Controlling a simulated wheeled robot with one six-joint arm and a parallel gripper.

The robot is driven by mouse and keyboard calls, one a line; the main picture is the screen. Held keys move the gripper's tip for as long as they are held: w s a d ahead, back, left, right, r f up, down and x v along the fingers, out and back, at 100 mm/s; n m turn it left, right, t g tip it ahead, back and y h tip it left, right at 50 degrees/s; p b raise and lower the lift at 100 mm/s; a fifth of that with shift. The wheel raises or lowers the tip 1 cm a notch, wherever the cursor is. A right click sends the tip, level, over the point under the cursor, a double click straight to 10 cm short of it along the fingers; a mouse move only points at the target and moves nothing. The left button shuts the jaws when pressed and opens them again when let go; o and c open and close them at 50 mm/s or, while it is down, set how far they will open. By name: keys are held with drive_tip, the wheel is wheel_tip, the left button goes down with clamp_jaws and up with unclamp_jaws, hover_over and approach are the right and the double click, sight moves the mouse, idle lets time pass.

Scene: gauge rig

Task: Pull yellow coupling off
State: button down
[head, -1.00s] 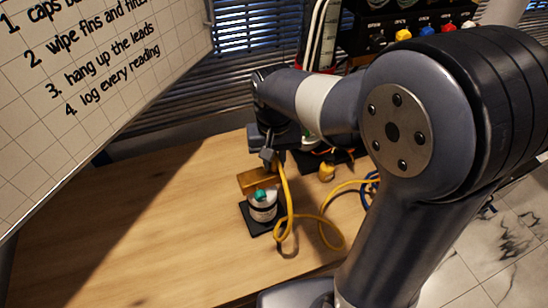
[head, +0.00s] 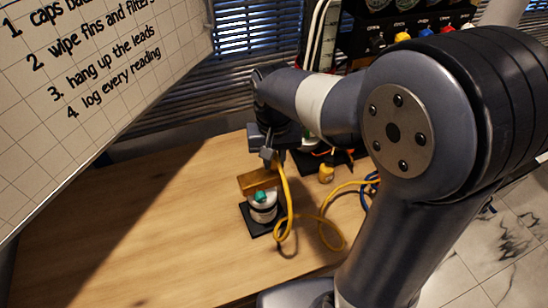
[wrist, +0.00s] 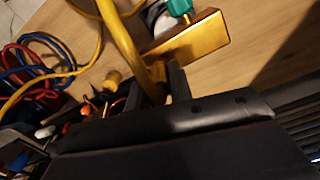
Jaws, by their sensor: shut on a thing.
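My gripper (head: 269,157) is shut on the yellow coupling at the end of the yellow hose (head: 284,190). In the wrist view the fingers (wrist: 163,84) close around the coupling's end, and the hose (wrist: 122,40) runs up from it. The coupling itself is mostly hidden between the fingers. A brass-coloured block (head: 258,181) is just below the fingertips in the head view; it also shows beside them in the wrist view (wrist: 190,46). I cannot tell whether coupling and block touch. A white canister (head: 263,212) with a teal knob (head: 261,196) stands in front of the block.
The canister sits on a black base (head: 250,222). The yellow hose loops over the wooden bench (head: 150,230) to the right. A whiteboard (head: 90,90) hangs at left. The bench's left side is clear.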

drive_tip(key=shift+r+p, duration=1.75)
drive_tip(key=shift+r, duration=0.5)
